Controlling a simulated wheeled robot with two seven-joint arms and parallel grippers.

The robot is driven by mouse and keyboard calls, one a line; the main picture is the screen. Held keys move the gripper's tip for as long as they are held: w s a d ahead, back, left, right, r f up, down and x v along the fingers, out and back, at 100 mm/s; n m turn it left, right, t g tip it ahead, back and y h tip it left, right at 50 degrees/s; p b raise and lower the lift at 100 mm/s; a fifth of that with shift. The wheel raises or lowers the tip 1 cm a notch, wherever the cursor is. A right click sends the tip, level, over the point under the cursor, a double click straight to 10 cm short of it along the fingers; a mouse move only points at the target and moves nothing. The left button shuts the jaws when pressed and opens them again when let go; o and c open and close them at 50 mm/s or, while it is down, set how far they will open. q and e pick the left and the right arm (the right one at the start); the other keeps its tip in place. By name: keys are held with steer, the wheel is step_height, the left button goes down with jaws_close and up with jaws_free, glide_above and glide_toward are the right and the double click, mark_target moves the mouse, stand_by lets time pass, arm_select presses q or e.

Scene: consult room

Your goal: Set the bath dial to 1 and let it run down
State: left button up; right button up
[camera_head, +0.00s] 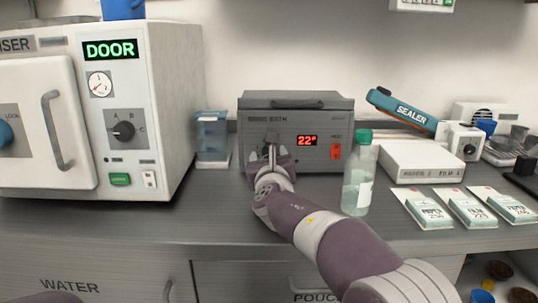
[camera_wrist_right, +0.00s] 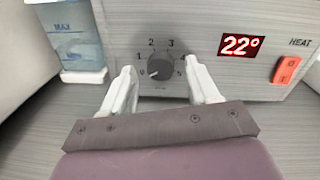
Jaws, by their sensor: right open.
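The bath (camera_head: 296,103) is a grey box with a dark lid at the back of the counter. Its round grey dial (camera_wrist_right: 160,67) shows in the right wrist view, with marks 0 to 5 around it. The pointer appears to face the 0 at lower left. My right gripper (camera_wrist_right: 161,78) is open, one finger at each side of the dial, with gaps showing between fingers and knob. In the head view my right gripper (camera_head: 276,155) hides the dial. The red display (camera_wrist_right: 240,45) reads 22°. My left gripper is out of view.
A red HEAT switch (camera_wrist_right: 287,70) is right of the display. A clear bottle with a green cap (camera_head: 358,180) stands close to my right forearm. A blue water container (camera_head: 212,138) is left of the bath, beside the white steriliser (camera_head: 170,100). Pouch packs (camera_head: 467,210) lie at right.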

steer(key=shift+w, duration=0.4)
steer(key=c, duration=1)
steer(key=shift+f+m+b, duration=0.2)
steer(key=shift+m+b, duration=0.1)
steer(key=shift+b, duration=0.25)
steer(key=shift+c, duration=0.2)
steer(key=m+b, duration=0.3)
steer(key=shift+f, duration=0.15)
steer(key=m+b, duration=0.3)
steer(key=shift+m+b, duration=0.8)
steer(key=shift+m, duration=0.5)
steer(key=shift+r+m, duration=0.2)
steer(key=shift+m, duration=0.1)
